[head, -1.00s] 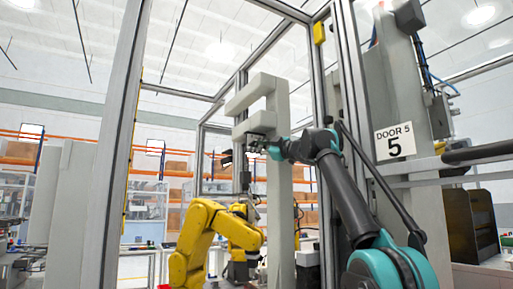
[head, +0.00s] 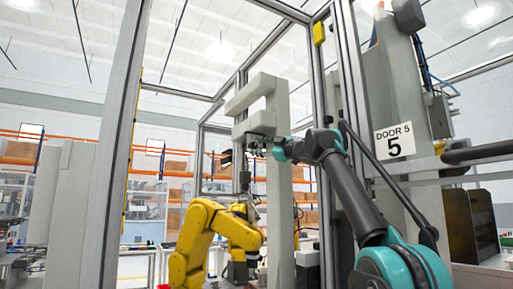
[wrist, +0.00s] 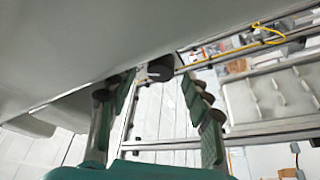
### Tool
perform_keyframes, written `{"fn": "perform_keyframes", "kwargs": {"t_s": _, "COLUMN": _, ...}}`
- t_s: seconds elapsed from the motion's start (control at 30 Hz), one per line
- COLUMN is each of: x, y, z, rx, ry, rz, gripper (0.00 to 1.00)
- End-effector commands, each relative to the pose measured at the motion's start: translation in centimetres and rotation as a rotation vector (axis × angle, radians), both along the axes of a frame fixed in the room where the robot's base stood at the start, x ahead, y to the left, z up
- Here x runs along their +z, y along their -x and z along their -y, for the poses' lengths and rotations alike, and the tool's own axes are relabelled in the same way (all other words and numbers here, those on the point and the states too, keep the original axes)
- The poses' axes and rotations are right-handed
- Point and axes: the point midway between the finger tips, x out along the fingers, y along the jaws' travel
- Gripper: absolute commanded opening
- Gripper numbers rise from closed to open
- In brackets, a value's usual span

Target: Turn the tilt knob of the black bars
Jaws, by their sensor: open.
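A dark round part (wrist: 160,69), which looks like the tilt knob, sits under a pale grey surface in the wrist view. My gripper (wrist: 159,84) is open, with one finger on each side of this part in the picture. The fingertips are close to it, but I cannot tell whether they touch it. In the head view my gripper (head: 258,146) is small, beside the grey post with block-like arms (head: 280,190). A small dark piece (head: 226,160) shows left of the post. I cannot make out the bars clearly.
A yellow robot arm (head: 212,232) stands below and left of the post. Metal frame uprights (head: 115,150) and a column with a "DOOR 5" sign (head: 395,141) flank the space. Shelving with boxes (head: 175,165) is behind.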

Motion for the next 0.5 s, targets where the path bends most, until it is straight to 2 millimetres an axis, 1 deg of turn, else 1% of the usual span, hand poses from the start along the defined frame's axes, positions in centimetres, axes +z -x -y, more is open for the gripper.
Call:
{"fn": "perform_keyframes", "kwargs": {"t_s": 0.2, "x": -0.8, "y": 1.7, "z": 2.2, "rx": -0.003, "ry": 0.001, "rz": 0.001, "gripper": 0.49}}
{"fn": "perform_keyframes", "kwargs": {"t_s": 0.4, "x": -1.3, "y": 3.0, "z": 3.9, "rx": -0.001, "ry": 0.001, "rz": 0.000, "gripper": 0.49}}
{"fn": "perform_keyframes", "kwargs": {"t_s": 0.5, "x": -1.5, "y": 3.5, "z": 4.2, "rx": 0.001, "ry": 0.001, "rz": 0.001, "gripper": 0.49}}
